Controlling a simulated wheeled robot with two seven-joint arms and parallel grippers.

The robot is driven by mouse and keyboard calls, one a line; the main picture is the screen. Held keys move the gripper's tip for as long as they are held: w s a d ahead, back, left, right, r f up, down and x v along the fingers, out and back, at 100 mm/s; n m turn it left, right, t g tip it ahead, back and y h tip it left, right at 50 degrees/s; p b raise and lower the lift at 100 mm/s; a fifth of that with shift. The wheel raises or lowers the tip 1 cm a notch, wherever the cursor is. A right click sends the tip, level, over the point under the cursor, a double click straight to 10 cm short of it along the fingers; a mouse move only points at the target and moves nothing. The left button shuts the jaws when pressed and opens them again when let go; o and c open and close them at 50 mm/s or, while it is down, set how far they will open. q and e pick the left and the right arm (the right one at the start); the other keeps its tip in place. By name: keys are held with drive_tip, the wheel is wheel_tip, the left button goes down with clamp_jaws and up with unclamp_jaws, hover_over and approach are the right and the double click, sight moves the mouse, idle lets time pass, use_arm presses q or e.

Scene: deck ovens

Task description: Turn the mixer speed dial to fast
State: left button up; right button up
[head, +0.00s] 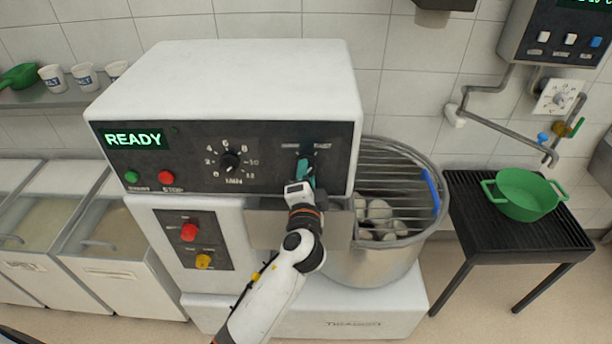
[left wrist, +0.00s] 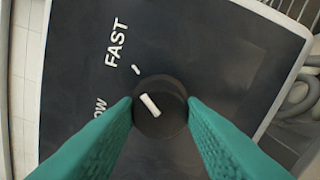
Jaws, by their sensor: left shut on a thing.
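The mixer speed dial (left wrist: 160,108) is a round black knob with a white pointer bar, on the dark panel. The bar slants, its upper end toward the upper left, roughly on the side of the white tick (left wrist: 136,69) by the FAST label (left wrist: 116,43). I cannot tell whether it lines up exactly. The SLOW label (left wrist: 99,109) is partly hidden by a finger. My left gripper (left wrist: 160,112) is shut on the dial, one teal finger at each side. In the head view my left gripper (head: 305,172) covers most of the dial. My right gripper is not in view.
The mixer's panel (head: 200,180) has a green READY display (head: 134,139), a timer knob (head: 230,161) and start and stop buttons. A guarded bowl (head: 380,262) is at right. A green pot (head: 525,195) stands on a black table. Bins stand at left.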

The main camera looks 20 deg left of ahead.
use_arm(q)
drive_tip(key=o, duration=1)
drive_tip(key=b+v, duration=0.3)
drive_tip(key=v, duration=0.9)
drive_tip(key=shift+b, duration=0.4)
